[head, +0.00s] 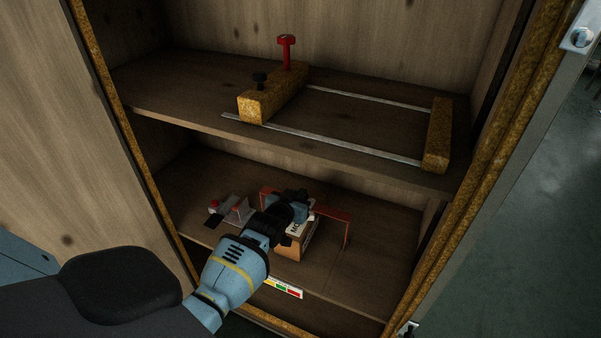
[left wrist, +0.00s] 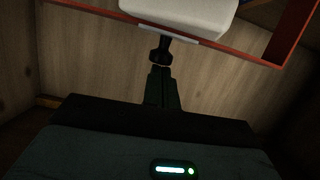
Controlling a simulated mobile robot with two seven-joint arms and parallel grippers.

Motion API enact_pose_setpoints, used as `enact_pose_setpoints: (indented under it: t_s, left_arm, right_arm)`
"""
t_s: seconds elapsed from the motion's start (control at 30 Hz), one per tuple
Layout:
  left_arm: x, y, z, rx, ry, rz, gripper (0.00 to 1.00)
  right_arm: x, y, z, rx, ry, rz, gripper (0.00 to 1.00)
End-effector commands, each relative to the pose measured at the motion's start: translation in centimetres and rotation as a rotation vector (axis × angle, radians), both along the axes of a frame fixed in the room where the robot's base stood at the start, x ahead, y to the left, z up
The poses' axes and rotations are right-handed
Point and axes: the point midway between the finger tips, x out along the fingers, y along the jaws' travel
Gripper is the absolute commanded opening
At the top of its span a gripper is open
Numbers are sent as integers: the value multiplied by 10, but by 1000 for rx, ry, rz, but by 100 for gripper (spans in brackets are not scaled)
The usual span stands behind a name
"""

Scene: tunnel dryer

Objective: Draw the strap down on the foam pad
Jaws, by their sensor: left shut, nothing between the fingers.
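My left gripper (head: 301,199) reaches into the lower compartment of the wooden cabinet, in front of a red frame-like band (head: 334,215). In the left wrist view its fingers (left wrist: 162,73) are shut and empty. Their tips are just below a small black knob (left wrist: 161,56) on a stem; I cannot tell if they touch it. Above the knob are a thin grey bar (left wrist: 155,35) and a pale block (left wrist: 185,14), perhaps the foam pad. The red band (left wrist: 250,55) runs beside them. I cannot tell which part is the strap. My right gripper is not in view.
A cardboard box (head: 293,250) with a printed label stands under the band. A grey device with red tops (head: 232,211) sits left of my gripper. The upper shelf holds a wooden-ended rail frame (head: 437,135) with a red knob (head: 286,46). The lower shelf's right side is clear.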

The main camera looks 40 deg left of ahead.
Motion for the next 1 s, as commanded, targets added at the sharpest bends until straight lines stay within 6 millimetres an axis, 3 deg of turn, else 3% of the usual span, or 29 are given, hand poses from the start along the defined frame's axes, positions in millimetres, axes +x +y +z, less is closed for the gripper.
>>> enact_pose_setpoints:
  t_s: [0.37, 0.67, 1.0]
  left_arm:
    - [1, 1, 10, 0, -2, 0, 0]
    - [4, 3, 48, 0, -6, -1, 0]
    - [-50, -9, 58, 0, -1, -1, 0]
  right_arm:
    - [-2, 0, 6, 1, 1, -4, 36]
    - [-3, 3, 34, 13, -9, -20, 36]
    - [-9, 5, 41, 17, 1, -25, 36]
